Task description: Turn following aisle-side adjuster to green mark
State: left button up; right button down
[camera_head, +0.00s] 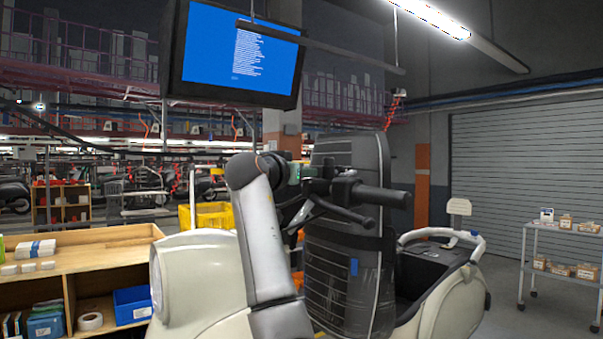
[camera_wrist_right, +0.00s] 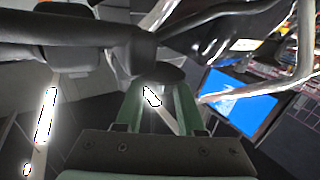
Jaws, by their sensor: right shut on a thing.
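A cream scooter (camera_head: 195,275) stands in front of me with a black handlebar grip (camera_head: 380,196) and a lever (camera_head: 340,210). My right gripper (camera_head: 301,172) is at the handlebar's left part, mostly hidden by its own wrist. In the right wrist view, the green fingers of my right gripper (camera_wrist_right: 158,92) are shut on a dark rounded part (camera_wrist_right: 160,74) below the black bar (camera_wrist_right: 70,32). This part looks like the adjuster, but its shape is partly covered. I cannot make out a green mark. My left gripper is not in view.
A tall dark wrapped backrest or seat (camera_head: 345,260) stands close behind the handlebar. A wooden shelf bench (camera_head: 100,250) with a blue bin (camera_head: 132,304) is at left. A monitor (camera_head: 235,52) hangs above. A cart (camera_head: 565,240) stands at right, with open floor beside it.

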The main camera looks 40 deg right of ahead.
dwell(0.4)
jog(key=c, duration=0.5)
grip_release()
jog(key=shift+s+a, duration=0.1)
jog(key=shift+a, duration=0.2)
jog(key=b+v, duration=0.3)
jog(key=v, duration=0.9)
jog(key=shift+b, duration=0.4)
jog(key=shift+d+f, duration=0.1)
